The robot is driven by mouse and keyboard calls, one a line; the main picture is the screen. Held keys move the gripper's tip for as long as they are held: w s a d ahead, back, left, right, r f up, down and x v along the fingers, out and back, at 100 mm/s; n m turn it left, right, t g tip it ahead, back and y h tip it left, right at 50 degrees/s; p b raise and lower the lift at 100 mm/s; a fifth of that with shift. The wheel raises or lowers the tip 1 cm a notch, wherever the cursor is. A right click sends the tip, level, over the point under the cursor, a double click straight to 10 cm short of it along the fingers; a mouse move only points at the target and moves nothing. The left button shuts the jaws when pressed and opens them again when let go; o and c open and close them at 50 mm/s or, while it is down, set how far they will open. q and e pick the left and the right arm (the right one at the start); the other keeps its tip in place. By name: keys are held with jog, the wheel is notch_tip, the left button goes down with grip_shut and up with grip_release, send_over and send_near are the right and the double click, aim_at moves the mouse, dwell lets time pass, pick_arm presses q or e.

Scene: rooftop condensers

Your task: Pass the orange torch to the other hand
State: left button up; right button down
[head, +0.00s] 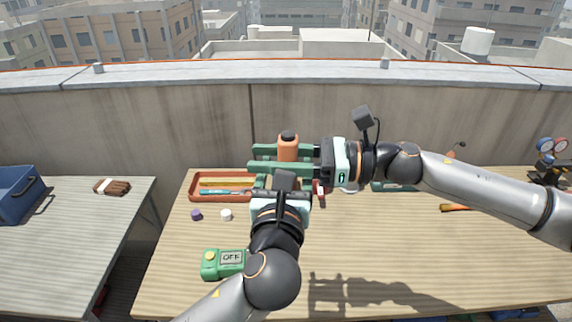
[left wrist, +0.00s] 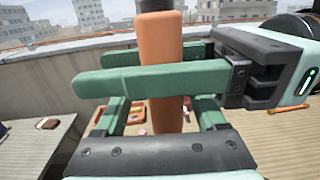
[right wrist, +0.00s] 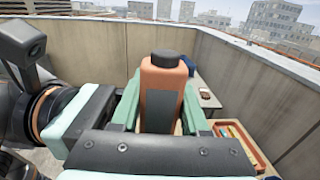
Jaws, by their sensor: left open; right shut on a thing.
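The orange torch (head: 288,147), with a black cap on top, stands upright in the air above the workbench. My right gripper (head: 268,158) comes in from the right and is shut on it; its green fingers cross the torch in the left wrist view (left wrist: 160,78). My left gripper (head: 283,178) is just below and nearer, pointing away from me. It is open, with the torch's lower part (left wrist: 166,116) between its spread fingers in the left wrist view. The right wrist view shows the torch (right wrist: 162,92) between the right fingers. The torch's lower end is hidden in the head view.
An orange tray (head: 193,188) with tools lies behind the left gripper. A purple cap (head: 196,215), a white cap (head: 226,215) and a green OFF device (head: 224,263) are on the workbench (head: 400,255). Gauges (head: 553,146) stand far right. A blue crate (head: 18,195) is on the left table.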

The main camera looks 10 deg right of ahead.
jog(key=shift+r, duration=0.1)
pick_arm(q)
jog(key=shift+w, duration=0.1)
jog(key=c, duration=0.9)
jog(key=shift+a, duration=0.1)
grip_shut()
jog(key=shift+w, duration=0.1)
pick_arm(e)
jog(key=shift+w+d, duration=0.1)
pick_arm(q)
jog(key=shift+a, duration=0.1)
pick_arm(e)
jog(key=c, duration=0.8)
grip_release()
jog(key=shift+c, duration=0.2)
pick_arm(q)
jog(key=shift+d, duration=0.2)
pick_arm(e)
jog(key=o, duration=0.5)
